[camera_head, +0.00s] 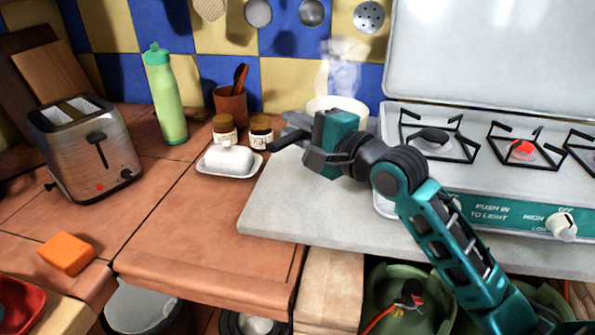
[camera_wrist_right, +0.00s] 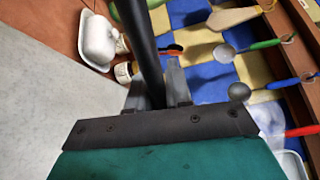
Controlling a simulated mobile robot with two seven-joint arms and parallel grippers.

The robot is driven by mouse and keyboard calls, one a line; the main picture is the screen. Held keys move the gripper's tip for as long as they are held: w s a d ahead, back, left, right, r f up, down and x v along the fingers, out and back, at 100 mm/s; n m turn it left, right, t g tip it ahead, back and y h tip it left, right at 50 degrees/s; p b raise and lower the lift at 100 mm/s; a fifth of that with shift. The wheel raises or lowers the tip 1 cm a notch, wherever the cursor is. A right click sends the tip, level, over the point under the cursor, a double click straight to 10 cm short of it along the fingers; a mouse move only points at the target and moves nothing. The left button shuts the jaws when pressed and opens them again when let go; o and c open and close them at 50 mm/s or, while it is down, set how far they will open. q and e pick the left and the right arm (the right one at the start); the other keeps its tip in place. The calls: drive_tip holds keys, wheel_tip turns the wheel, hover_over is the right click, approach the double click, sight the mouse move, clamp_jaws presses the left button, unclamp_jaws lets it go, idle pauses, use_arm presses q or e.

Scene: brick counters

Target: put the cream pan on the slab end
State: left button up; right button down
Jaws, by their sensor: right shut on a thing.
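The cream pan (camera_head: 345,103) shows only as a pale rim behind my right gripper (camera_head: 308,143), at the back of the grey slab and left of the stove. Steam rises above it. My right gripper is shut on the pan's dark handle, which runs between the fingers in the right wrist view (camera_wrist_right: 147,50). The gripper hides most of the pan, so I cannot tell whether its base touches the slab. The slab (camera_head: 290,205) has bare space at its left and front. My left gripper is not in view.
A white butter dish (camera_head: 228,162) and two small jars (camera_head: 261,132) stand by the slab's left edge. The gas stove (camera_head: 470,185) with its raised lid is on the right. A green bottle (camera_head: 168,100) and toaster (camera_head: 85,150) stand farther left.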

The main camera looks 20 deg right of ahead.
wheel_tip(320, 180, down, 7)
drive_tip(key=shift+r+b, duration=0.2)
drive_tip(key=shift+b, duration=0.7)
drive_tip(key=shift+f, duration=0.25)
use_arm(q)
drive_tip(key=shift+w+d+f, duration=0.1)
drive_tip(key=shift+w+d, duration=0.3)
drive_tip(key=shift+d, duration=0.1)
use_arm(e)
drive_tip(key=c, duration=1.5)
unclamp_jaws()
drive_tip(key=shift+f, duration=0.25)
drive_tip(key=o, duration=0.5)
drive_tip(key=shift+c, duration=0.2)
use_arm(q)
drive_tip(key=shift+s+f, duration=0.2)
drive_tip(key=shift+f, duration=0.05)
use_arm(e)
drive_tip(key=shift+r, duration=0.1)
